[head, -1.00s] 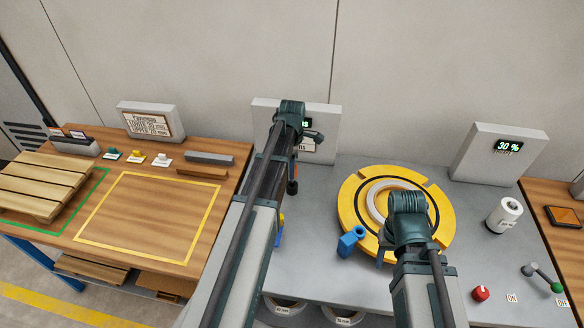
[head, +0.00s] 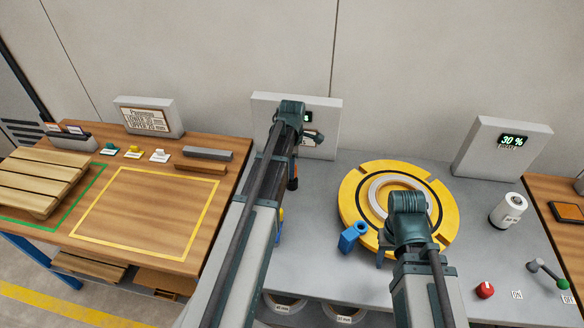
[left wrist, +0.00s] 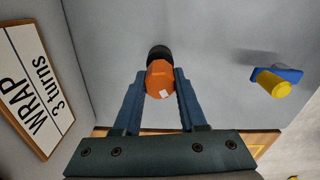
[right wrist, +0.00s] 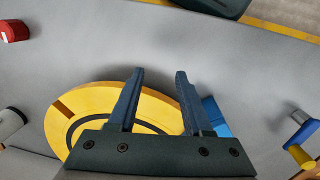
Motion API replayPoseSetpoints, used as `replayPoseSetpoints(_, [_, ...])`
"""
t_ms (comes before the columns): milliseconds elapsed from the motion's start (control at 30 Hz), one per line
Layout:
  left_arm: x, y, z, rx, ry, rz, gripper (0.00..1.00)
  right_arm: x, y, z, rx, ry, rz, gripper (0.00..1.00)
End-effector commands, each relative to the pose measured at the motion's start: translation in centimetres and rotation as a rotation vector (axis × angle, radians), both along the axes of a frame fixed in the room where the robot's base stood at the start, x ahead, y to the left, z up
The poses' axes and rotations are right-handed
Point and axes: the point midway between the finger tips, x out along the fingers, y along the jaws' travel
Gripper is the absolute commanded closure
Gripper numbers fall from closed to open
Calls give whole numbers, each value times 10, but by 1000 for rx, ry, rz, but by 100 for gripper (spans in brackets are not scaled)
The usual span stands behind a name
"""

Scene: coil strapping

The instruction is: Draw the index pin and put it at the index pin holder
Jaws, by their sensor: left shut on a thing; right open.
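My left gripper (left wrist: 160,85) is shut on an orange faceted piece (left wrist: 160,78) with a black end (left wrist: 158,52). That piece shows partly behind my left arm in the head view (head: 293,171). A yellow knob (left wrist: 272,85) at a blue bracket (left wrist: 290,73) stands apart from the left gripper; I cannot tell whether it is the index pin in its holder. A blue block with a round opening (head: 352,237) sits at the yellow turntable's (head: 353,196) front left edge. My right gripper (right wrist: 158,75) is open and empty above the turntable's edge, beside this block (right wrist: 217,117).
A red knob (head: 485,290), a green-tipped lever (head: 562,283) and a white cylinder (head: 507,211) stand right on the grey bench. A wrap sign (left wrist: 30,95) stands behind the left gripper. A wooden table (head: 150,215) with a pallet (head: 38,180) is at left.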

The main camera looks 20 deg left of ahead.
Motion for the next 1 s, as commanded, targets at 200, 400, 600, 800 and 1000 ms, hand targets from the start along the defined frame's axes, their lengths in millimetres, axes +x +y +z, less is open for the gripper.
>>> replayPoseSetpoints(200, [0, 0, -8, 0, 0, 0, 100, 0, 0, -8, 0, 0, 0, 50])
replayPoseSetpoints(400, [0, 0, -14, 0, 0, 0, 100, 0, 0, -14, 0, 0, 0, 50])
replayPoseSetpoints(600, [0, 0, -19, 0, 0, 0, 100, 0, 0, -19, 0, 0, 0, 50])
replayPoseSetpoints(800, [0, 0, -20, 0, 0, 0, 39, 0, 0, -20, 0, 0, 0, 50])
replayPoseSetpoints(1000, [0, 0, -20, 0, 0, 0, 24, 0, 0, -20, 0, 0, 0, 50])
